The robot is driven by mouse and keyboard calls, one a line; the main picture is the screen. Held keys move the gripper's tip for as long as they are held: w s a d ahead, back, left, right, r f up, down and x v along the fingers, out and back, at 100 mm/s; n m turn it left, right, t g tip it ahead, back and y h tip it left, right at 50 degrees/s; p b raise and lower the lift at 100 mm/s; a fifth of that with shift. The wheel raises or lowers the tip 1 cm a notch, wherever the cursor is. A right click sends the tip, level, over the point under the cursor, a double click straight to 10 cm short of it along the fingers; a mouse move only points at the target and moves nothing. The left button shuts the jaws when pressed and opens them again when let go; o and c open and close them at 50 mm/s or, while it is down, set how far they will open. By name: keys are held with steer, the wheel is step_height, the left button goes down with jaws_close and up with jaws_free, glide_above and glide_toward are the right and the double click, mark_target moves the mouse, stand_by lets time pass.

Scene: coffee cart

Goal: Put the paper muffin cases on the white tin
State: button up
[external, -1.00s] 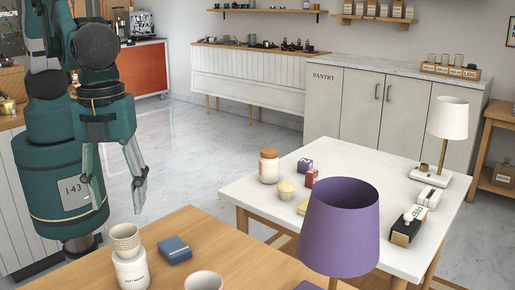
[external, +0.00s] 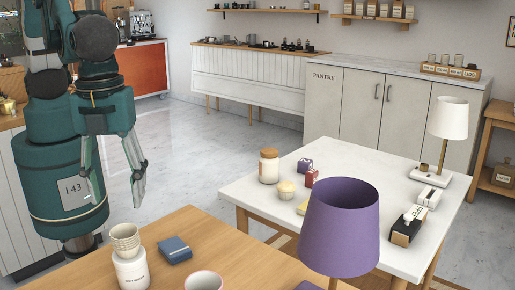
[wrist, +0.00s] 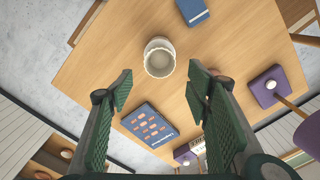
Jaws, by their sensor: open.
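The paper muffin cases (external: 125,237) are a cream, ribbed stack. They sit upright on top of the white tin (external: 131,272) on the near wooden table. In the wrist view the muffin cases (wrist: 159,56) show from above as a round opening just beyond the fingertips, and they hide most of the tin. My gripper (external: 117,185) is above the table, higher than the stack and apart from it. Its fingers are open with nothing between them, as the wrist view of my gripper (wrist: 161,88) also shows.
A blue box (external: 174,250) lies right of the tin, and a cup (external: 204,281) stands near the front. A purple lamp (external: 340,230) rises at the right. A blue patterned book (wrist: 150,125) lies below the stack in the wrist view. A white table (external: 345,165) stands beyond.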

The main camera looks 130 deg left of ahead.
steer(key=s+a+r+n+t, duration=0.3)
steer(key=s+a+r+n, duration=0.1)
steer(key=s+r, duration=0.4)
steer(key=s+a+r+n+t, duration=0.4)
steer(key=s+r+n, duration=0.1)
steer(key=s+r, duration=0.4)
steer(key=shift+r, duration=1)
